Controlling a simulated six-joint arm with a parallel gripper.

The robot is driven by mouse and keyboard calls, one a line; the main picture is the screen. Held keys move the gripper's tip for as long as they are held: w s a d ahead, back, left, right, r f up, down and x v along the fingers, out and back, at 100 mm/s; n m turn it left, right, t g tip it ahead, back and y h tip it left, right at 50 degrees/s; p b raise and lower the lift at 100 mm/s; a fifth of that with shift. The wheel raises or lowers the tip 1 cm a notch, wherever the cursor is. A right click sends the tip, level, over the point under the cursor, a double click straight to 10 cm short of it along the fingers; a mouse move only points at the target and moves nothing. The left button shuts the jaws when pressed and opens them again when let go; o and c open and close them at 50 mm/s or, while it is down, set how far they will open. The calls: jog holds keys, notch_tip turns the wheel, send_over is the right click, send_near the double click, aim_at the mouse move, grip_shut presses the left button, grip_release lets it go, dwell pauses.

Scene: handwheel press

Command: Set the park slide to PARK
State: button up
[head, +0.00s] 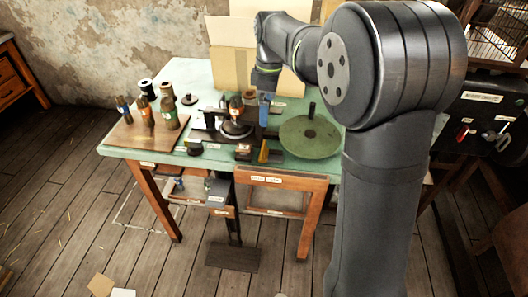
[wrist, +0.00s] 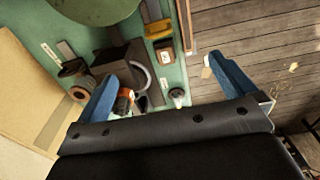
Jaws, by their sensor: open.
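My gripper (wrist: 162,72) is open in the wrist view, with its two blue fingers wide apart above the green bench top. In the head view my gripper (head: 262,108) hangs over the middle of the bench, and its fingers partly cover the black press parts. A dark press body (wrist: 122,62) with a curved grey ring shows between the fingers. I cannot tell which part is the park slide; no PARK lettering is readable.
A round green handwheel (head: 310,138) with an upright dark knob lies to the right on the bench. Several brown bottles stand on a wooden board (head: 125,137) at the left. A cardboard panel (head: 228,68) stands behind. A pedal plate (head: 232,257) lies on the floor below.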

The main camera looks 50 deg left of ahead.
aim_at(264, 144)
jog(key=shift+r, duration=0.4)
jog(key=c, duration=1.5)
jog(key=f+m, duration=0.5)
jog(key=m, duration=0.1)
jog(key=f+m, duration=0.4)
jog(key=m, duration=0.2)
jog(key=f+m+g+y, duration=0.1)
jog(key=f+m, duration=0.4)
jog(key=m, duration=0.1)
jog(key=shift+a+f, duration=0.3)
grip_shut()
